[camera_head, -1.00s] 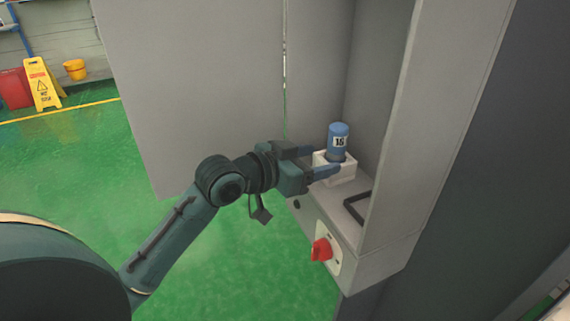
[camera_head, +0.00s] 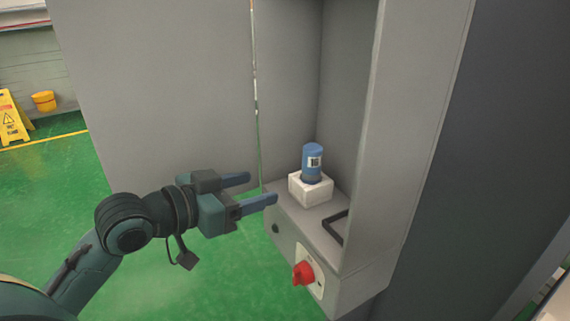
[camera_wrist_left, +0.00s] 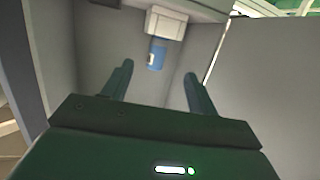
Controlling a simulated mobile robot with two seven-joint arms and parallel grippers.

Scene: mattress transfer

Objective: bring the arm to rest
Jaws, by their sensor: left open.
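My left gripper (camera_head: 256,190) is open and empty, in front of the cabinet and to the left of the blue bottle (camera_head: 312,161). The bottle has a dark-and-white label and stands upright in a white block holder (camera_head: 311,190) on the cabinet's shelf. In the left wrist view, the open fingers (camera_wrist_left: 156,82) show with a clear gap. The bottle (camera_wrist_left: 157,56) and the white holder (camera_wrist_left: 166,21) appear beyond them. My right gripper is not in view.
The grey cabinet (camera_head: 415,130) has an open door (camera_head: 160,90) on the left. A yellow warning sign (camera_head: 10,120) and yellow bucket (camera_head: 44,101) stand far left. Green floor (camera_head: 60,190) is clear.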

